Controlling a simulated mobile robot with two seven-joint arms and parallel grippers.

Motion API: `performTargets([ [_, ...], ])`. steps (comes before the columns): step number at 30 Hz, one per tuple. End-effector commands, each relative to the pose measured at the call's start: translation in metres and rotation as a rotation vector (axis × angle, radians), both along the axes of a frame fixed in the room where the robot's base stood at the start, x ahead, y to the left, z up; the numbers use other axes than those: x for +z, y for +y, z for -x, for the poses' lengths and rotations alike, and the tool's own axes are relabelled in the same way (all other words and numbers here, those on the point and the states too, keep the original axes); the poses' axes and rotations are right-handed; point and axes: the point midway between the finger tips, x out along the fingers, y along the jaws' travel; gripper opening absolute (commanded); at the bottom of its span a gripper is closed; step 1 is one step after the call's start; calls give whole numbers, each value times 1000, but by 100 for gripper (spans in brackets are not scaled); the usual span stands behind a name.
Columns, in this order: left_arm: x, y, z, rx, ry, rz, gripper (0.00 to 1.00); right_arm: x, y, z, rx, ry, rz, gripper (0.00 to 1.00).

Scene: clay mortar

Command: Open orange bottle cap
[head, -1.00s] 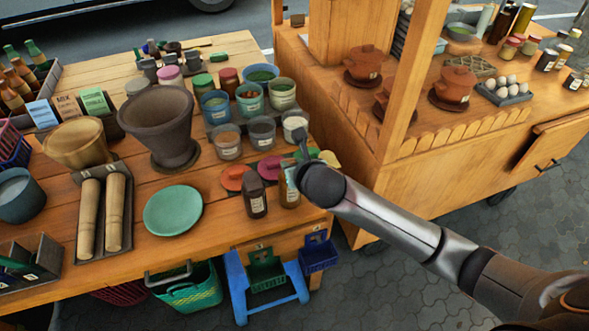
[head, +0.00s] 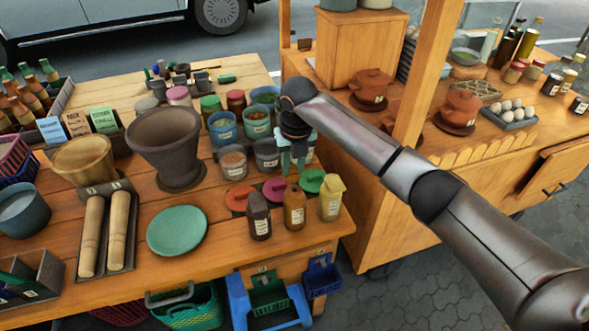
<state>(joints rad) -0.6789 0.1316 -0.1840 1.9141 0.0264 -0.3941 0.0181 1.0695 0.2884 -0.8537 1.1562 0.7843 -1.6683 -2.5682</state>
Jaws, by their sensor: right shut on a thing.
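The orange bottle (head: 294,210) stands upright on the table near its front right corner, between a dark brown bottle (head: 259,217) and a yellow bottle (head: 331,199). My right gripper (head: 293,172) points down over the orange bottle from above, its fingers shut at the bottle's top. The cap is mostly hidden between the fingers, and I cannot tell whether it is still seated on the neck. My left gripper is not in view.
Orange (head: 236,200), magenta (head: 273,187) and green (head: 311,181) discs lie just behind the bottles. Several jars and cups stand further back. A green plate (head: 177,231) and a large dark mortar (head: 166,142) are to the left. Baskets hang below the front edge.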

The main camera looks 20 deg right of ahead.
Motion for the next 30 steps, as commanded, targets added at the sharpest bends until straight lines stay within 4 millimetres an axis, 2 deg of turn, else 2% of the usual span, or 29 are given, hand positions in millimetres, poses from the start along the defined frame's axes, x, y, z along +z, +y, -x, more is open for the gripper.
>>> performTargets([
  [15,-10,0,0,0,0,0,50,-2,2,-10,1,156,-2,0],
  [30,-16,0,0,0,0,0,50,-4,2,-15,1,238,0,0],
])
